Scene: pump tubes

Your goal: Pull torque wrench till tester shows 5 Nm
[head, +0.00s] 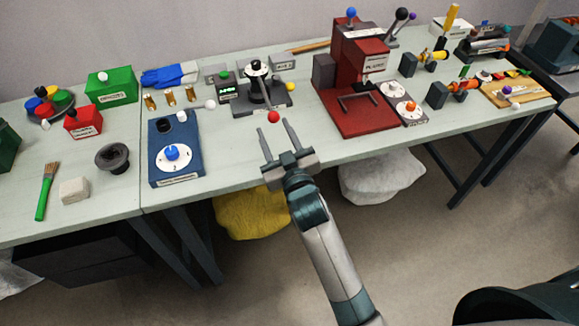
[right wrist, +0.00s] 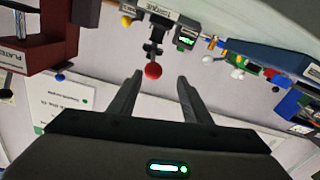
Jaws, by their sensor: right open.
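The torque tester (head: 262,98) is a grey unit with a dark post at the back of the table. Its small green display (head: 228,90) is too small to read; it also shows in the right wrist view (right wrist: 186,42). The torque wrench ends in a red ball (head: 273,116) that points toward the front edge. My right gripper (head: 274,134) is open and empty just in front of the ball. In the right wrist view, the red ball (right wrist: 153,71) appears between the tips of my right gripper (right wrist: 159,80), with no visible contact. My left gripper is not in view.
A blue box with a white dial (head: 188,167) stands left of my right gripper. A red press (head: 352,90) stands to the right. Brass pieces (head: 170,96) and blue gloves (head: 168,76) lie behind the box. The table is clear around the gripper.

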